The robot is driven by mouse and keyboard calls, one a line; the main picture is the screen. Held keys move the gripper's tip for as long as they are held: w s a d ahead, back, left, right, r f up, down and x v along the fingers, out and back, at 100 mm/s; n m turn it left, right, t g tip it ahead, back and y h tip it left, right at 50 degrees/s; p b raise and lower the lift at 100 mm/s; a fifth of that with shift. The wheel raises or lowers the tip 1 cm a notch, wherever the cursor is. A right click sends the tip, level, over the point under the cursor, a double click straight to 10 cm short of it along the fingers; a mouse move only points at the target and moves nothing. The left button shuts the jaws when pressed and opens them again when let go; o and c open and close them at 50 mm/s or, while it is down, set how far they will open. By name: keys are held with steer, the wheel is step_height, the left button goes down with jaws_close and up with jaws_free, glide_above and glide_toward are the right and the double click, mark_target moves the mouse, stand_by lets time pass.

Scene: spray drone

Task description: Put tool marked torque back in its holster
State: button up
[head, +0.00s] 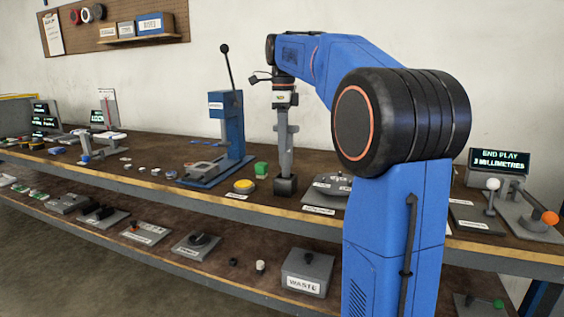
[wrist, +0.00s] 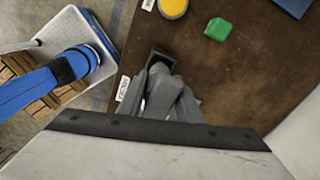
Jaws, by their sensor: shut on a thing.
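My gripper (head: 284,128) hangs pointing down at the end of the blue arm, over the bench. It is shut on a grey upright tool (head: 286,160). The tool's lower end meets a small dark block-like holster (head: 286,186) on the bench; I cannot tell how deep it sits in it. In the wrist view the grey gripper fingers (wrist: 172,98) cover most of the tool, and the dark holster (wrist: 161,58) shows just beyond them. A white label (wrist: 122,88) lies beside the holster, too small to read. No torque marking is legible.
A green block (head: 261,169) and a yellow button (head: 244,186) stand left of the holster. A blue lever press (head: 228,125) rises farther left. A grey plate device (head: 328,186) is close on the right. A lower shelf holds a WASTE box (head: 305,270).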

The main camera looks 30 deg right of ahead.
mark_target(283, 156)
steer(key=shift+f, duration=2.6)
steer(key=shift+f, duration=0.15)
steer(key=o, duration=1.2)
steer(key=shift+c, duration=0.2)
step_height(283, 156, up, 12)
steer(key=shift+r, duration=0.15)
